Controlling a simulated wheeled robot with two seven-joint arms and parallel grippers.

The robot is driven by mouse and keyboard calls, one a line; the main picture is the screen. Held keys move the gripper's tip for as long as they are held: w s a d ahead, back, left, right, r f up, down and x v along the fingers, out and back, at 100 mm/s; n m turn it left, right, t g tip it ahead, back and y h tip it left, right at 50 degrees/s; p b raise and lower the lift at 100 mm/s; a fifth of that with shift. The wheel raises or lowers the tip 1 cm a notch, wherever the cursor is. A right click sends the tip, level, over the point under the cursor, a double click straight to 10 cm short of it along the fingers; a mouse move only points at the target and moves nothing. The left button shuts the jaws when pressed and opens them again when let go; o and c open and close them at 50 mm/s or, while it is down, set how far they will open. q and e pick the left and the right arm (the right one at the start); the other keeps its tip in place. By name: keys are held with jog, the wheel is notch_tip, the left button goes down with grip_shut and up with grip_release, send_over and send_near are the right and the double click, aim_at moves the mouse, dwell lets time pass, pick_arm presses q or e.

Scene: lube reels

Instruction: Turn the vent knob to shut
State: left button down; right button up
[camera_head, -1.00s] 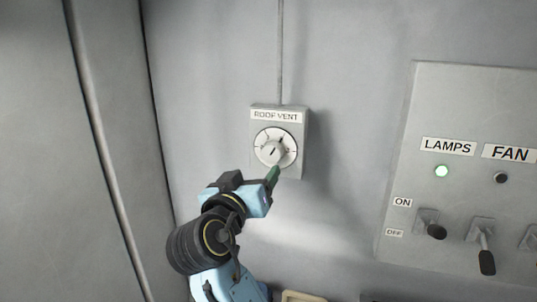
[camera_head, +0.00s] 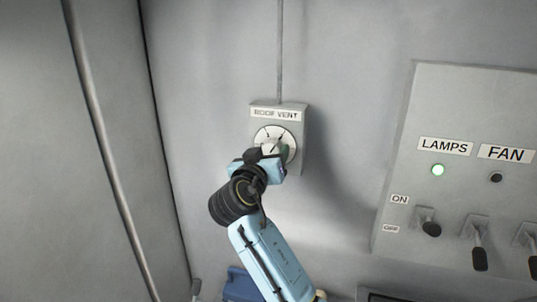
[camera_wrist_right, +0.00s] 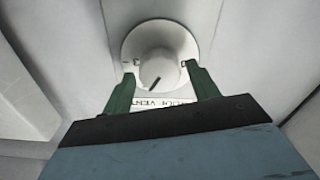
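The vent knob is a round white knob with a dark pointer line, on a white dial (camera_head: 276,136) in a grey box under a ROOF VENT label (camera_head: 276,114). My right gripper (camera_head: 275,150) is at the dial and hides its lower left part and most of the knob. In the right wrist view the knob (camera_wrist_right: 157,68) lies between the two green fingertips (camera_wrist_right: 160,74). The fingers are apart, one on each side, with a small gap to the knob on both sides. My left gripper is not in view.
A panel to the right has LAMPS (camera_head: 444,146) and FAN (camera_head: 506,153) labels, a lit green lamp (camera_head: 438,170) and several toggle levers. A grey conduit (camera_head: 280,60) runs up from the vent box. A vertical pipe (camera_head: 105,150) stands at the left. The wall around the box is clear.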

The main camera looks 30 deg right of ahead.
jog(key=c, duration=0.8)
jog(key=shift+o, duration=0.2)
